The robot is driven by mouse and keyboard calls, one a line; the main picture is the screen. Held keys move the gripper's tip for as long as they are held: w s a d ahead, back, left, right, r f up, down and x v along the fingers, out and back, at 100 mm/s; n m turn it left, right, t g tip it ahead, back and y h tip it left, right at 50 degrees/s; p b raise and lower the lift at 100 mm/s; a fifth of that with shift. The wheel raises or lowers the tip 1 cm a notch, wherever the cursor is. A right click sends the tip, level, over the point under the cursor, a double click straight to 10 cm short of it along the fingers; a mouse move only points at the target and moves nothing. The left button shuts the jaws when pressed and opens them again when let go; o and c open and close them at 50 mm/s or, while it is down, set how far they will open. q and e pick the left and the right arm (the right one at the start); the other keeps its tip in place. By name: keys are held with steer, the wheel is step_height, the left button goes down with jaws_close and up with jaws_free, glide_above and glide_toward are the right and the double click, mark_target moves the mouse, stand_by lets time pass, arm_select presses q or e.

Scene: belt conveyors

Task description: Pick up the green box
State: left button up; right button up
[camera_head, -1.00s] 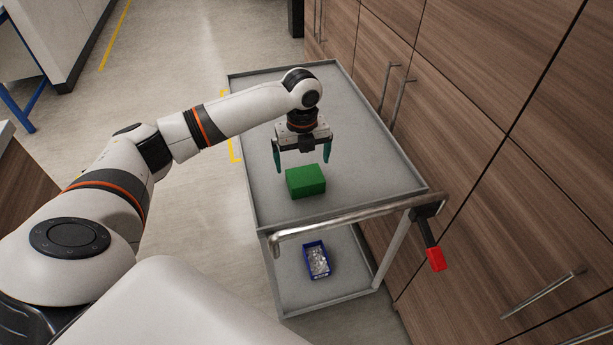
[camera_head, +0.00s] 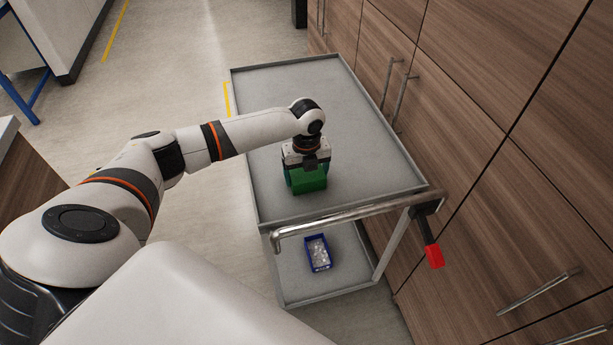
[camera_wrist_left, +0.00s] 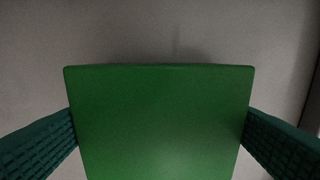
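The green box (camera_head: 309,184) sits on the grey top shelf of the cart (camera_head: 372,185), near the handle end. My left gripper (camera_head: 306,180) points down over the box, with one finger on either side of it. In the left wrist view the green box (camera_wrist_left: 160,120) fills the middle, and both dark teal fingers meet its left and right sides with no clear gap. The fingers look shut on the box. The lower fingertips are partly hidden. My right gripper is not in view.
The cart's metal handle bar (camera_head: 345,218) crosses its near end, with a red-ended lever (camera_head: 433,255) at the right. A blue bin (camera_head: 318,253) with small pieces stands on the lower shelf. Wooden cabinets (camera_head: 480,130) line the right. The rest of the top shelf is clear.

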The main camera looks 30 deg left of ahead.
arm_select(q)
steer(key=c, duration=0.6)
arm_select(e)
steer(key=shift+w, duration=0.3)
arm_select(q)
steer(key=shift+r, duration=0.1)
step_height(320, 180, up, 10)
steer(key=shift+w+f+b, duration=0.1)
steer(key=shift+f+b, duration=0.05)
steer(key=shift+b, duration=0.7)
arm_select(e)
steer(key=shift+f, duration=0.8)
